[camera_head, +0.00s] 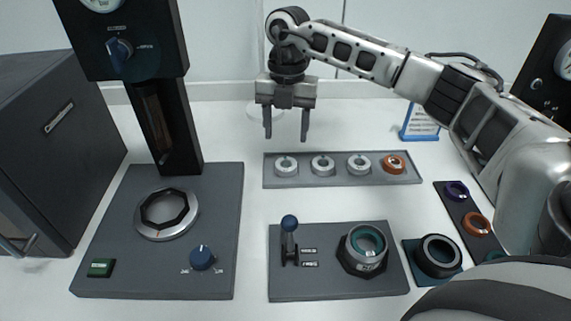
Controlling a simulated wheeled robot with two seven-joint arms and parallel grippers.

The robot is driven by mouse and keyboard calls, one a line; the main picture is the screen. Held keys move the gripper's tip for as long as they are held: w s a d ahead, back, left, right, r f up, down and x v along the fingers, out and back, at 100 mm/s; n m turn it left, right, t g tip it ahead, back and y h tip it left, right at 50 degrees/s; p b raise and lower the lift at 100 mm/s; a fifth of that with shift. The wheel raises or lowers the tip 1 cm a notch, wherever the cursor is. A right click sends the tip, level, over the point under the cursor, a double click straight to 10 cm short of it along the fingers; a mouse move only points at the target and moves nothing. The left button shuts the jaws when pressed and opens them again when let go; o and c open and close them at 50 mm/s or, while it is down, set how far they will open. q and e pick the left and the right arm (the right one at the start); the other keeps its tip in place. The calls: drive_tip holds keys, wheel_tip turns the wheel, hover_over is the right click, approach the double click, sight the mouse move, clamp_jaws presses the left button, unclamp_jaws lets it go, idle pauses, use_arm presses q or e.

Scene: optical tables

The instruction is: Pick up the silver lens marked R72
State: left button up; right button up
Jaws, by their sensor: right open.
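A grey tray (340,182) at the back middle holds a row of small ring-shaped lenses. Three are silver: a left one (286,171), a middle one (322,170) and a right one (359,170). An orange lens (394,170) sits at the right end. The markings are too small to read, so I cannot tell which silver lens is R72. My right gripper (286,137) points down with its two fingers apart and nothing between them. It appears above and behind the tray's left end, apart from the lenses. My left gripper is not in view.
A dark tower instrument (204,240) with a silver ring stands left, beside a dark cabinet (60,140). A plate (330,286) with a blue-knobbed lever (289,224) and round mount is in front. Coloured rings (477,224) lie right. A blue-framed sign (420,123) stands behind.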

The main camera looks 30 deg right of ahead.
sight(286, 164)
drive_tip(key=f, duration=0.5)
drive_tip(key=f+p, duration=0.1)
drive_tip(key=f, duration=0.1)
drive_tip(key=shift+s+a+f, duration=0.2)
drive_tip(key=shift+s+f, duration=0.15)
drive_tip(key=shift+f, duration=0.05)
drive_tip(key=c, duration=0.8)
